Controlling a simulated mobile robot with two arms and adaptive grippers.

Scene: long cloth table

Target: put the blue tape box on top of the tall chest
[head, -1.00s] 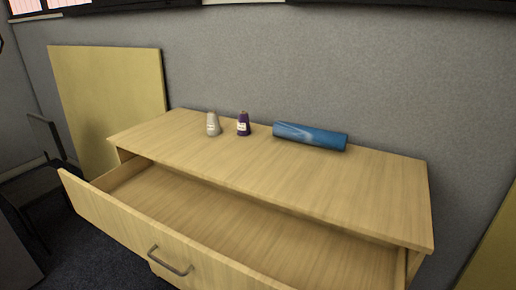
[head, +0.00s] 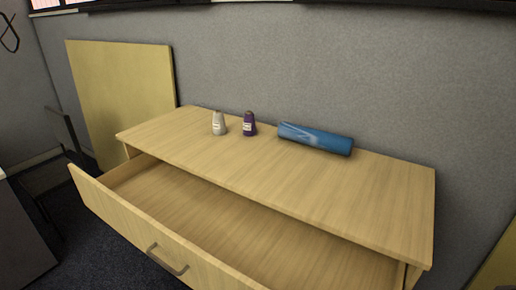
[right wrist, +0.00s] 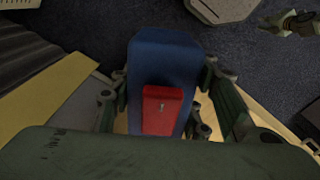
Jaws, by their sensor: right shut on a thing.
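The blue tape box (right wrist: 165,60), dark blue with a red patch on its face, is between the fingers of my right gripper (right wrist: 160,88) in the right wrist view. The gripper is shut on it, and its lower end is partly hidden. The tall chest (head: 330,195) is pale wood and stands against the grey wall in the head view. Its upper drawer (head: 150,228) is pulled out and the visible inside is empty. Neither gripper shows in the head view, and my left gripper is not seen.
The top is clear at the front and right. A yellowish panel (head: 120,100) leans on the wall at left.

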